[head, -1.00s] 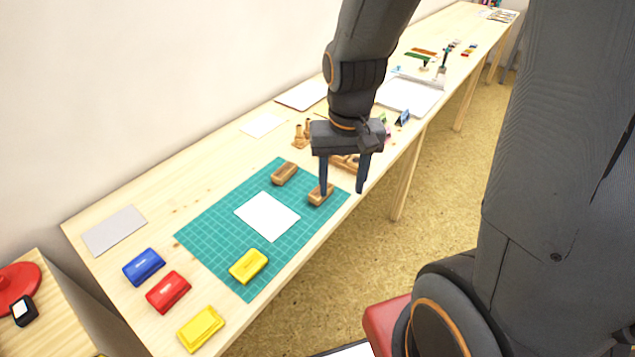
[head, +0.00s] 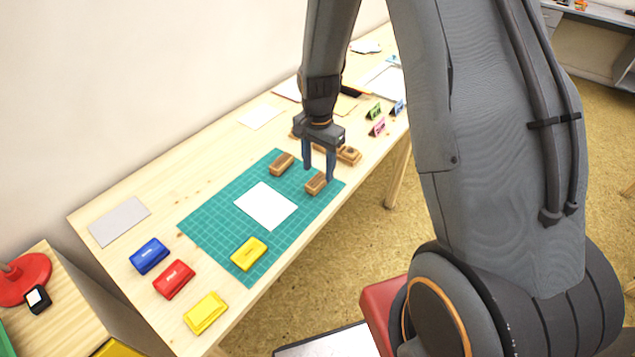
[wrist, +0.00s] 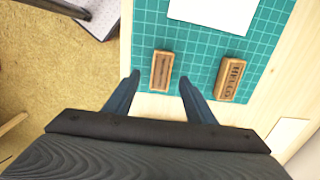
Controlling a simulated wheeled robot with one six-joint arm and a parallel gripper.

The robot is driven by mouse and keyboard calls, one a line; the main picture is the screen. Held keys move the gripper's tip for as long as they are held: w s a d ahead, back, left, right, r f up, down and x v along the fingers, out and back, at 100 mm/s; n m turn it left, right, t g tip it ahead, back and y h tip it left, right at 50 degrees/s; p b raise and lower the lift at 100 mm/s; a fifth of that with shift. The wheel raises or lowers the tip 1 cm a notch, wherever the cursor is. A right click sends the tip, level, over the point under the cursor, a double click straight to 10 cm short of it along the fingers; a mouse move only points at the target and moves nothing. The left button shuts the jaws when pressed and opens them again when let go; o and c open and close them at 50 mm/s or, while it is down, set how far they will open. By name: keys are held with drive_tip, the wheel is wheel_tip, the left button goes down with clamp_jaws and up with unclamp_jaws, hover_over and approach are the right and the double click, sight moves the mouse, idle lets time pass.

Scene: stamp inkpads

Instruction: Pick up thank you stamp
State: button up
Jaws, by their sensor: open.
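Two wooden stamps lie on the green cutting mat (head: 222,222). The one nearer the table's front edge (head: 316,184) has lettering too small to read; it also shows in the wrist view (wrist: 161,71). The other stamp (head: 281,164) reads HELLO in the wrist view (wrist: 231,79). My gripper (head: 318,175) is open and empty, pointing down at the front stamp. In the wrist view its fingertips (wrist: 160,79) appear on either side of that stamp. I cannot tell the exact height left between fingertips and stamp.
White paper (head: 266,206) and a yellow inkpad (head: 249,253) lie on the mat. Blue (head: 149,256), red (head: 174,279) and another yellow inkpad (head: 206,313) sit at the near left. Wooden pieces (head: 349,155) lie behind the gripper, with small coloured cards (head: 378,127) beyond.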

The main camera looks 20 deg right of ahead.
sight(317, 180)
drive_tip(key=shift+a+f+p, duration=0.1)
drive_tip(key=shift+f+p, duration=0.75)
drive_tip(key=shift+f, duration=1.45)
drive_tip(key=c, duration=1.2)
